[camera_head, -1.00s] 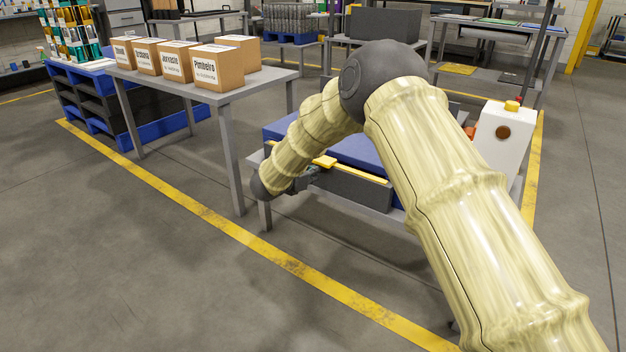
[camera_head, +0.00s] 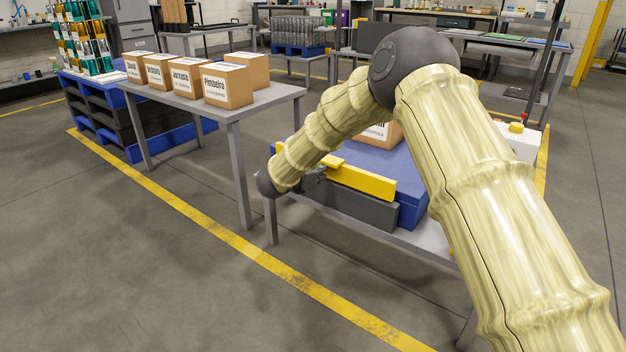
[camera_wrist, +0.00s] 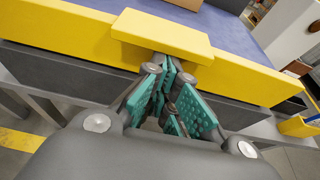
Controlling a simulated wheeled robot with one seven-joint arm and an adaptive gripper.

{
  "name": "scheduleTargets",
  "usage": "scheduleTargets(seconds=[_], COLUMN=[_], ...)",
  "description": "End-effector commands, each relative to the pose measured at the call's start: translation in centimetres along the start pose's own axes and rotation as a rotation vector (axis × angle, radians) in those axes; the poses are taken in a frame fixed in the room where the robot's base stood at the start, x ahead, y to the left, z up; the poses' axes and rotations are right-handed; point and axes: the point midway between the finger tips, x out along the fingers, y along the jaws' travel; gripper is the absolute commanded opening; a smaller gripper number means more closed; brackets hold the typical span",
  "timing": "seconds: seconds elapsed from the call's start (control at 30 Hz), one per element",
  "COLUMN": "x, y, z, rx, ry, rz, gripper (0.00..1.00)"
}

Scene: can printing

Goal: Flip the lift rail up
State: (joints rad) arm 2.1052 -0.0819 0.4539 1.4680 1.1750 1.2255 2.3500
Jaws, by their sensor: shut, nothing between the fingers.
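The lift rail (camera_head: 362,181) is a long yellow bar along the front edge of the blue-topped machine (camera_head: 413,208). Its broad yellow face stands upright, and a flat yellow tab (camera_head: 332,161) sticks out from it. In the wrist view the rail (camera_wrist: 75,38) crosses the picture, with the tab (camera_wrist: 162,35) at the upper middle. My gripper (camera_wrist: 166,68) is shut and empty, its teal-padded fingers just under the tab. I cannot tell whether they touch it. In the head view my gripper (camera_head: 320,173) is small and dark beside the rail, and my arm hides part of the machine.
A labelled carton (camera_head: 383,134) sits on the blue top, partly behind my arm. A grey table (camera_head: 262,101) with several cartons stands at the left. A white box with a yellow-topped button (camera_head: 518,140) is at the right. The floor in front is clear.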

Motion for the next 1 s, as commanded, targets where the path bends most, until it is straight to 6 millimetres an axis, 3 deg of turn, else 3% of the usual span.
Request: scheduleTargets(seconds=[0.47,0.93,1.0], x=[-0.2,1.2,-0.1], y=[0.1,0.4,0.5], z=[0.5,-4.3,-3.5], rx=[0.001,-0.003,-0.004], ry=[-0.005,0.002,0.001], rz=[0.001,0.003,0.005], gripper=[0.00,0.00,0.00])
